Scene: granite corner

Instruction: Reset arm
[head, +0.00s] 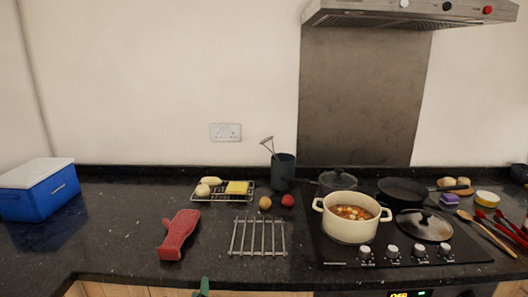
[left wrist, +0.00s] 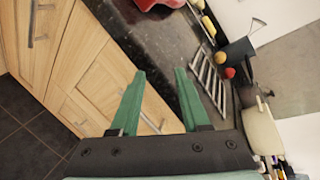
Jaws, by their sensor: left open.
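My left gripper (left wrist: 159,71) shows in the left wrist view with its two green fingers apart and nothing between them. In the head view only a green tip of it (head: 204,286) shows at the bottom edge, in front of the counter's front edge. The fingers point toward the granite counter (head: 110,225) and the wooden cabinet fronts (left wrist: 95,75) below it. The rest of the left arm is out of sight. My right gripper is not seen in either view.
A metal rack (head: 257,237) and a red oven mitt (head: 178,234) lie near the counter's front. A cream pot (head: 350,228) of stew stands on the hob (head: 455,253). A blue cooler (head: 38,190) stands at the left. The counter between cooler and mitt is clear.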

